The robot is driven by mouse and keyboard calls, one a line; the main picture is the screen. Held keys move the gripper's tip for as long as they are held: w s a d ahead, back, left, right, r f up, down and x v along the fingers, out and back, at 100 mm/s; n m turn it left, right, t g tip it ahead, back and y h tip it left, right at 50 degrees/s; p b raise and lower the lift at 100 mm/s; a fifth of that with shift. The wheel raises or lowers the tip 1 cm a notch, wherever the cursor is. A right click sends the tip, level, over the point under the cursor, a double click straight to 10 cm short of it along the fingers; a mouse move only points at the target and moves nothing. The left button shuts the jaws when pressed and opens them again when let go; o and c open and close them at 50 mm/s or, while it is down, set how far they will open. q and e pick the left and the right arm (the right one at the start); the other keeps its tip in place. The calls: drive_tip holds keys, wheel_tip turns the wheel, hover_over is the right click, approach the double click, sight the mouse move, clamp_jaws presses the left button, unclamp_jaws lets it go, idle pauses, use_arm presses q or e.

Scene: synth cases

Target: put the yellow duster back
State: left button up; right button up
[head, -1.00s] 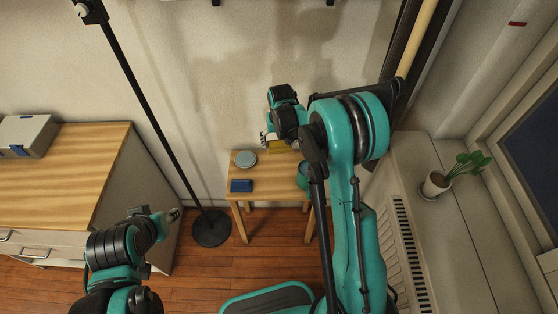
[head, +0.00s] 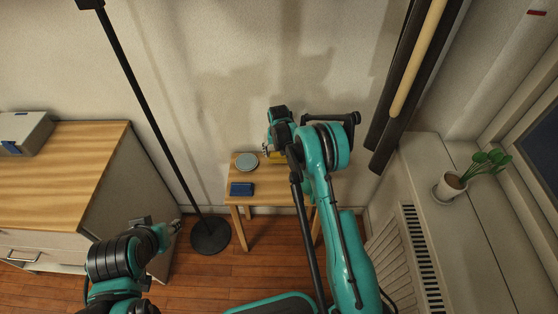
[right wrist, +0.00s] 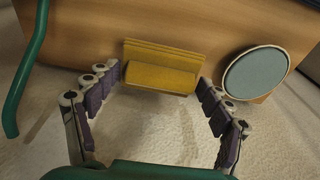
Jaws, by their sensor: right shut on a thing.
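The yellow duster (head: 277,157) shows in the head view at the back of the small wooden table (head: 239,201), partly hidden by my right gripper (head: 268,151).
A blue block (head: 241,189) and a grey-blue round dish (head: 247,162) stand on the table; the dish (right wrist: 256,73) is close to the right fingers. A black lamp stand (head: 211,235) is left of the table. A potted plant (head: 452,184) is on the ledge at right.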

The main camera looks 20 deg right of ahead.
sight(279, 156)
drive_tip(key=shift+f+b, duration=0.5)
drive_tip(key=shift+f, duration=1.1)
drive_tip(key=shift+r, duration=0.1)
drive_tip(key=shift+f, duration=0.25)
drive_tip(key=o, duration=1.1)
